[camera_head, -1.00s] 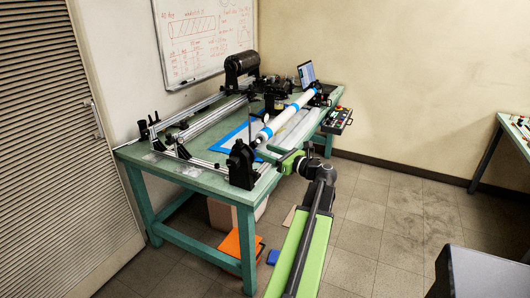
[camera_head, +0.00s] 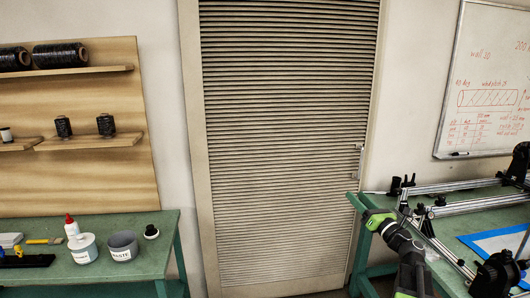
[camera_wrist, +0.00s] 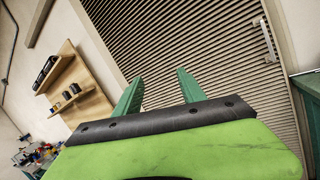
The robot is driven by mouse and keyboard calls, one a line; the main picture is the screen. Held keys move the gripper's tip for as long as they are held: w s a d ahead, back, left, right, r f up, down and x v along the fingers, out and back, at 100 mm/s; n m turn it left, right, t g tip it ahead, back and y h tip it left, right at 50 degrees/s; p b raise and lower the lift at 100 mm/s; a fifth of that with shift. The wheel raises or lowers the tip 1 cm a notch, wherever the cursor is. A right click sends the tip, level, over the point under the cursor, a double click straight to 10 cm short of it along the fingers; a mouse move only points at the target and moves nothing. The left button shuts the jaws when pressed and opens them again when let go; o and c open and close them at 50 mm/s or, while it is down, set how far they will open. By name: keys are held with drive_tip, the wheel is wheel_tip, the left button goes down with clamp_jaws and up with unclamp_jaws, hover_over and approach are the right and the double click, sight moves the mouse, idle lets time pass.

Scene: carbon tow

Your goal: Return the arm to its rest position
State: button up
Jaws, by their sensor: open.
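My gripper (camera_wrist: 160,75) is in the wrist view, with its two green fingers apart and nothing between them. Beyond the fingers is the slatted door. In the head view my green and dark arm rises at the lower right, in front of the corner of the green winding bench (camera_head: 356,204). The fingertips are hard to make out in that view.
The slatted door (camera_head: 285,130) stands in the middle. On the left, a green table (camera_head: 150,222) carries a waste tub (camera_head: 122,247), a white tub (camera_head: 83,249) and a red-capped bottle (camera_head: 71,227). A wooden shelf board (camera_head: 100,90) holds black spools. A whiteboard (camera_head: 485,75) hangs right.

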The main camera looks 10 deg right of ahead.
drive_tip(key=w+a+r+m+h+p, duration=0.1)
drive_tip(key=w+a+m+h, duration=0.15)
drive_tip(key=a+m, duration=0.3)
drive_tip(key=w+a+r+m+h, duration=0.1)
drive_tip(key=w+a+m+h, duration=0.1)
drive_tip(key=w+a+m, duration=0.3)
drive_tip(key=a+f+m+g+h+p, duration=0.1)
drive_tip(key=a+f+m+g+h, duration=0.25)
drive_tip(key=a+f+m, duration=0.5)
drive_tip(key=s+a+f+m+g, duration=0.4)
drive_tip(key=s+f+m+g, duration=0.35)
drive_tip(key=f, duration=0.35)
drive_tip(key=s+a+f+m+g+y, duration=0.1)
drive_tip(key=s+f+m+g, duration=0.3)
drive_tip(key=s, duration=0.5)
drive_tip(key=s+a+f+m+g+y, duration=0.1)
drive_tip(key=s+a+f+m+g, duration=0.3)
drive_tip(key=s, duration=0.5)
drive_tip(key=shift+f+m+g, duration=0.5)
drive_tip(key=shift+m, duration=0.15)
drive_tip(key=shift+s+a, duration=0.1)
